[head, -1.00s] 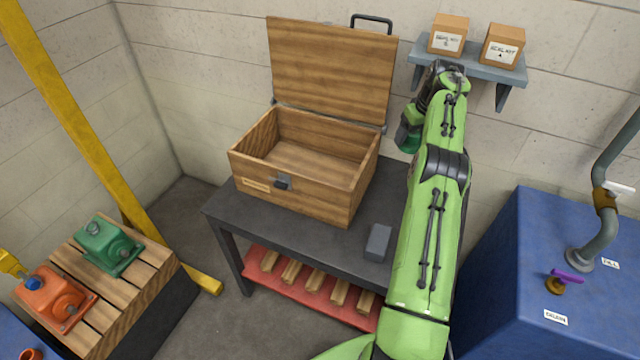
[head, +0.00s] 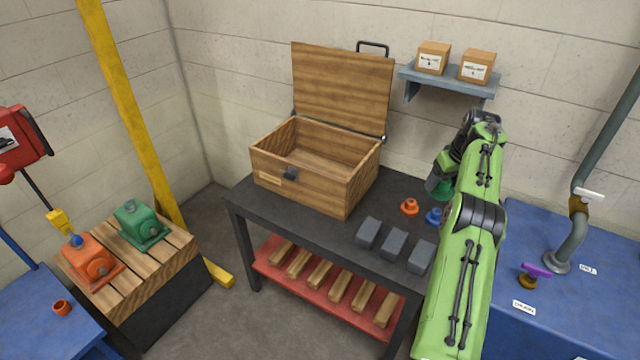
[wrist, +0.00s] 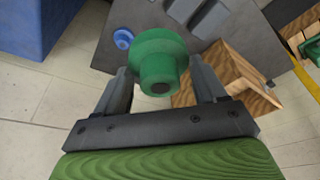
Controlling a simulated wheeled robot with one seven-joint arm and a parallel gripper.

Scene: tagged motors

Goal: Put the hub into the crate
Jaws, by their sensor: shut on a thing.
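My gripper (wrist: 162,78) is shut on a green hub (wrist: 160,58), a round flanged piece with a dark bore, held between the two fingers. In the head view the green hub (head: 440,189) shows partly beside my arm, above the right end of the dark table. The wooden crate (head: 322,186) stands open at the table's left, its lid raised behind it. Its inside looks empty where visible. The hub is to the right of the crate and apart from it. The crate also shows in the wrist view (wrist: 242,82), beyond the right finger.
An orange hub (head: 409,206) and a blue hub (head: 433,216) stand on the dark table (head: 300,218), with several grey blocks (head: 394,244) in front. A wall shelf (head: 450,82) holds two boxes. A blue cabinet (head: 540,300) with a pipe stands at right.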

